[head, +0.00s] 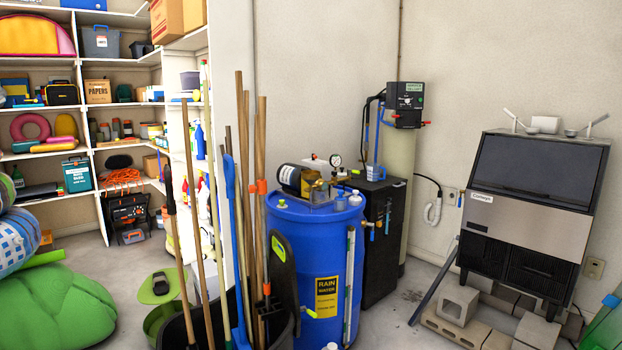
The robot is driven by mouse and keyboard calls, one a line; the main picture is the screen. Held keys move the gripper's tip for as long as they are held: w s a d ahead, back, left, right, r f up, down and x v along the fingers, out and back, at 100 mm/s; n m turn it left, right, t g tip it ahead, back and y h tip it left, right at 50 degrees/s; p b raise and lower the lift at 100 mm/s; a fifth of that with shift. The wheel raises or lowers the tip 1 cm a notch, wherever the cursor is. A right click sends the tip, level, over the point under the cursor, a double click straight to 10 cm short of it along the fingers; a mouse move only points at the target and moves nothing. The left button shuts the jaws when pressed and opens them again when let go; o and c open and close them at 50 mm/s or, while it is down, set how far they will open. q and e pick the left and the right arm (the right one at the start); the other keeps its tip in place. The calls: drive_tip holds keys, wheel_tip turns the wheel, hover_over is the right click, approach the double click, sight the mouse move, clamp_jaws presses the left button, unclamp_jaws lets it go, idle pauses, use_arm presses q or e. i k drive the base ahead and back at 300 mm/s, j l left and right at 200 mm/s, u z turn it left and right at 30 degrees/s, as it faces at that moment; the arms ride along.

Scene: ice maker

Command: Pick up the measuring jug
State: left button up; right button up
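I cannot pick out a measuring jug with certainty. A small clear-and-blue vessel (375,172) stands on top of the black cabinet (384,235), behind the blue rain water barrel; it may be the jug, but it is too small to tell. Neither of my grippers is in view.
The blue barrel (290,255) carries a pump. Long-handled tools (245,220) stand in a dark bin in front. The ice maker (530,215) sits on concrete blocks at right, with scoops on top. Shelves (95,150) line the left. Grey floor shows between barrel and ice maker.

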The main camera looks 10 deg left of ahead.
sight(373, 169)
drive_tip(key=i+j, duration=0.15)
drive_tip(key=i, duration=0.15)
drive_tip(key=i+z, duration=0.25)
drive_tip(key=i, duration=0.2)
drive_tip(key=i+j+z, duration=0.1)
drive_tip(key=i+z, duration=0.15)
drive_tip(key=i, duration=0.2)
drive_tip(key=i+j+z, duration=0.25)
drive_tip(key=i, duration=0.15)
drive_tip(key=i+j+z, duration=0.25)
drive_tip(key=i, duration=0.2)
drive_tip(key=l, duration=0.1)
